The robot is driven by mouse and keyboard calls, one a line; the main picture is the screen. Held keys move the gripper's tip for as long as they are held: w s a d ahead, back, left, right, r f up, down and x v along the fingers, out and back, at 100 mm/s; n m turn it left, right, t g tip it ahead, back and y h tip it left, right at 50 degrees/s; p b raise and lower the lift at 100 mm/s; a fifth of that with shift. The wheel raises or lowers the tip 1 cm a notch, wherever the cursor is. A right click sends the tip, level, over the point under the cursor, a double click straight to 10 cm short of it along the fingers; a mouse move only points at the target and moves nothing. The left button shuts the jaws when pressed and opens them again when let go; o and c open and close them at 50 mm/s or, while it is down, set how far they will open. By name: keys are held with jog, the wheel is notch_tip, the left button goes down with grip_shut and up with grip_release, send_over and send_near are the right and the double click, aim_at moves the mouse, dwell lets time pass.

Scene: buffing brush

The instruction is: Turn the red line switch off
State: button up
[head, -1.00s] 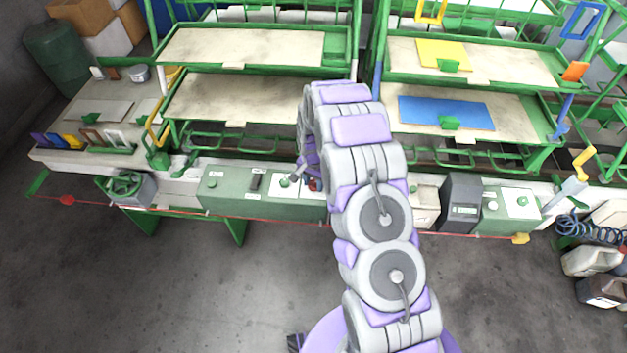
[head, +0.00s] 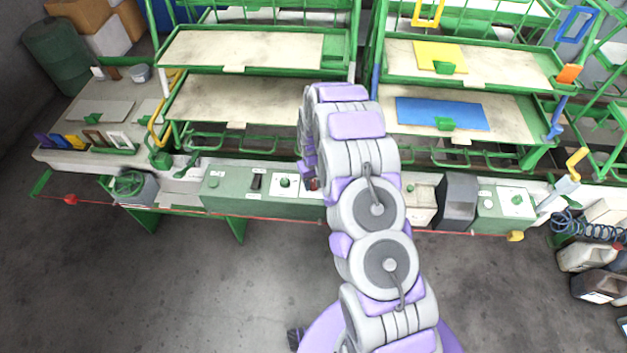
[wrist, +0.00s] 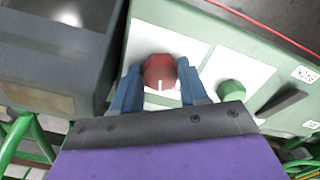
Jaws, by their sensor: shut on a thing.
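The red line switch (wrist: 159,72) is a round red knob on a white plate on the green control panel. In the wrist view, my gripper (wrist: 160,80) has its two blue fingers on either side of this knob and is shut on it. A small pale mark shows at the knob's near edge. In the head view, the red switch (head: 313,184) is partly hidden behind my arm, and little of my gripper shows.
A green knob (wrist: 231,91) sits right of the red one, with a black lever (wrist: 283,103) beyond. A dark grey box (wrist: 55,50) stands close on the left. A red cord (head: 270,219) runs along the bench front. Racks with boards (head: 240,97) stand behind.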

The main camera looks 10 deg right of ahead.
aim_at(314, 183)
jog(key=n, duration=0.5)
jog(key=shift+w+r+n, duration=0.1)
jog(key=shift+w+n, duration=0.1)
jog(key=shift+n, duration=0.1)
dwell(0.4)
jog(key=o, duration=1.1)
jog(key=shift+c, duration=0.2)
notch_tip(314, 183, up, 17)
jog(key=p, duration=0.1)
jog(key=shift+r, duration=0.1)
